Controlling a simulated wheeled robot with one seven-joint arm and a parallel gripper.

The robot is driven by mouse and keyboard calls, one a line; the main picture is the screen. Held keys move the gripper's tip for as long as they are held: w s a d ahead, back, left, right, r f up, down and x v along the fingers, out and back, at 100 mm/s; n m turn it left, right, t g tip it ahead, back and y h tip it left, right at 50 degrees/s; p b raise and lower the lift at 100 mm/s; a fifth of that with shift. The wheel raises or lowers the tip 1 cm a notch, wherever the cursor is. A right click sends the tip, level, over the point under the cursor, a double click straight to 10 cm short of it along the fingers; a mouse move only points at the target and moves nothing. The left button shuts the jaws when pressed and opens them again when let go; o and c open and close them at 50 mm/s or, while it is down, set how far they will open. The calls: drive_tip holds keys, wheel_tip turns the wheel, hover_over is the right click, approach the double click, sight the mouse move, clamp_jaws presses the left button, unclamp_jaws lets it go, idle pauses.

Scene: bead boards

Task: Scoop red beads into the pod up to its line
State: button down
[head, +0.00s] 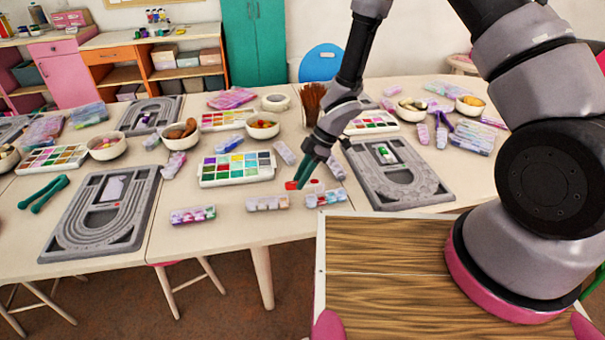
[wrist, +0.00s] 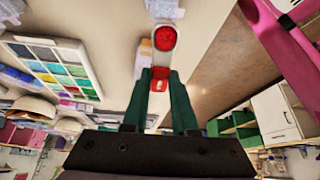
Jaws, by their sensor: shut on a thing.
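My gripper (head: 303,184), with dark green fingers, is shut on a small red-and-white scoop-like piece in the head view. In the wrist view, my gripper (wrist: 160,75) has this scoop (wrist: 164,40) between and beyond its fingertips. Its rounded end shows red, but I cannot tell whether that is beads or the scoop's own colour. A pale lilac piece (head: 115,188) lies on the left grey bead board.
Grey bead boards (head: 68,232) lie left and right (head: 437,193). A multicolour bead tray (head: 207,178) and small lidded boxes (head: 192,214) stand near my gripper. Bowls (head: 262,137) and a brush holder (head: 309,118) stand behind. Bare table (head: 225,237) shows at the front.

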sight(310, 181)
drive_tip(key=shift+w+d+f+g+y, duration=0.1)
drive_tip(key=shift+d+f+y, duration=0.1)
drive_tip(key=shift+f, duration=0.3)
drive_tip(key=shift+w+d+f+g+y, duration=0.1)
drive_tip(key=shift+f+y, duration=0.1)
drive_tip(key=shift+f, duration=0.25)
drive_tip(key=shift+d+f+g+y, duration=0.1)
drive_tip(key=shift+d+f+y, duration=0.1)
drive_tip(key=shift+f, duration=0.3)
drive_tip(key=shift+w+d+f, duration=0.1)
drive_tip(key=shift+d+f, duration=0.05)
drive_tip(key=y, duration=0.1)
drive_tip(key=r+y, duration=0.1)
drive_tip(key=d+g+y, duration=0.1)
drive_tip(key=shift+w+r, duration=0.2)
drive_tip(key=shift+w, duration=0.05)
drive_tip(key=shift+s+a+r+y, duration=0.1)
drive_tip(key=shift+a+y, duration=0.05)
drive_tip(key=shift+y, duration=0.15)
drive_tip(key=shift+d+r+g+y, duration=0.15)
drive_tip(key=shift+d+g+y, duration=0.15)
drive_tip(key=shift+y, duration=0.1)
drive_tip(key=shift+w+d+r+y, duration=0.1)
drive_tip(key=shift+w+d+y, duration=0.2)
drive_tip(key=shift+y, duration=0.4)
drive_tip(key=shift+w+d+r+g+y, duration=0.1)
drive_tip(key=shift+d+r+g+y, duration=0.25)
drive_tip(key=shift+g+y, duration=0.35)
drive_tip(key=shift+d, duration=0.1)
